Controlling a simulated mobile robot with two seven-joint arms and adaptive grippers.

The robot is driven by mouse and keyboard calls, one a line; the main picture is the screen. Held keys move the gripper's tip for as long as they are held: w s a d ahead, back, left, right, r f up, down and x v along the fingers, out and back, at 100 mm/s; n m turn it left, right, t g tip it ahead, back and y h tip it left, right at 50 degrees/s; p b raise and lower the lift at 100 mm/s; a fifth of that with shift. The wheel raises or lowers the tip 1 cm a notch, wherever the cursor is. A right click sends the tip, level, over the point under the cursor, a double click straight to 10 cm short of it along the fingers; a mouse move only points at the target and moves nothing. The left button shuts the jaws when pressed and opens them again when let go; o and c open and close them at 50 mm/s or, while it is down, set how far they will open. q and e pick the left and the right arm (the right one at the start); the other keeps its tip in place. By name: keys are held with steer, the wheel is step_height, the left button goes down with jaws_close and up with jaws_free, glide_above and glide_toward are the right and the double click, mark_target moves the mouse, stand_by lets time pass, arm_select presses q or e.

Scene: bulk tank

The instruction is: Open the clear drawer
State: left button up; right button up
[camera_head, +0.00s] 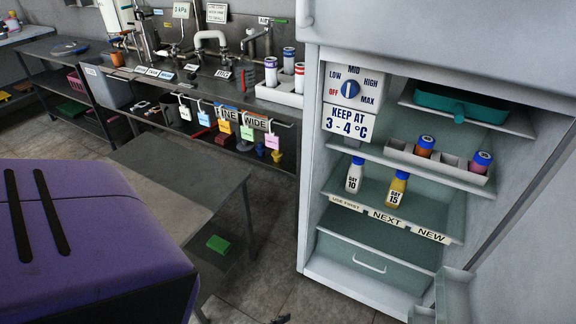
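The clear drawer (372,264) is at the bottom of the open refrigerator, below the labelled shelf. Its front is a pale, see-through panel with a light bar handle (369,263) in the middle. The drawer looks shut, with its front in line with the cabinet. Neither of my grippers can be made out in the head view, and nothing is seen touching the handle. A small dark shape at the bottom edge is too cut off to identify.
Bottles (396,189) stand on the shelf above. A grey table (180,180) is left. Floor (262,275) shows between table and refrigerator.

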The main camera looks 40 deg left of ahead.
arm_select(q)
steer(key=shift+s+r, duration=0.2)
steer(key=shift+s, duration=0.3)
arm_select(e)
steer(key=shift+w+r, duration=0.1)
steer(key=shift+r, duration=0.2)
